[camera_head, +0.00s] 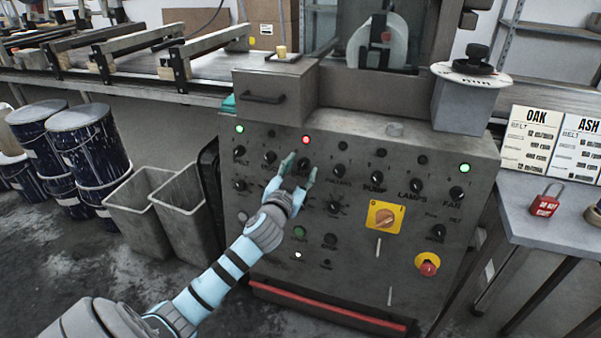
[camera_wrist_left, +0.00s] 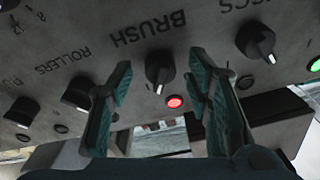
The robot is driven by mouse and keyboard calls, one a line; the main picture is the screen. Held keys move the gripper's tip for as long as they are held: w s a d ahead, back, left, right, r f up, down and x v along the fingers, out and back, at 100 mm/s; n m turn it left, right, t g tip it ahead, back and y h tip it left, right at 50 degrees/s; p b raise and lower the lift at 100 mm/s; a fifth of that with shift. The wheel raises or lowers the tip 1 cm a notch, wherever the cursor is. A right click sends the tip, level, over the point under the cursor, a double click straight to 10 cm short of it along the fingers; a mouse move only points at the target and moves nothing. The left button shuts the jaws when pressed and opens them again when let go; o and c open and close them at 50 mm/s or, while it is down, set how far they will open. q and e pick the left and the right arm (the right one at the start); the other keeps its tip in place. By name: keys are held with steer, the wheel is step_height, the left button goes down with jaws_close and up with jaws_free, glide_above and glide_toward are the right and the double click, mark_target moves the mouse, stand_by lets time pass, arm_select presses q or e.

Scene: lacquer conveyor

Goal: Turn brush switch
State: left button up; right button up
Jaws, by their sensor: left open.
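The brush switch is a black knob with a pale pointer line; it shows in the left wrist view (camera_wrist_left: 160,70) beside the label BRUSH, which is upside down there. A lit red lamp (camera_wrist_left: 175,102) sits close to the knob and also shows in the head view (camera_head: 306,140). My left gripper (camera_head: 301,165) is in front of the grey control panel (camera_head: 340,245). Its two teal fingers, also in the wrist view (camera_wrist_left: 162,75), are open, one on each side of the knob, with gaps between. The head view partly hides the switch behind the fingers. My right gripper is not in view.
Other black knobs flank the switch: rollers (camera_wrist_left: 82,92) and another (camera_wrist_left: 256,42). Lower on the panel are an orange rotary switch (camera_head: 384,215) and a red emergency button (camera_head: 428,265). A drawer box (camera_head: 275,90) juts out above. A side table (camera_head: 550,215) stands right.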

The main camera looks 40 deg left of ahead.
arm_select(q)
steer(key=shift+w, duration=0.2)
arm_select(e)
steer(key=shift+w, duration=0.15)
arm_select(q)
jaws_close()
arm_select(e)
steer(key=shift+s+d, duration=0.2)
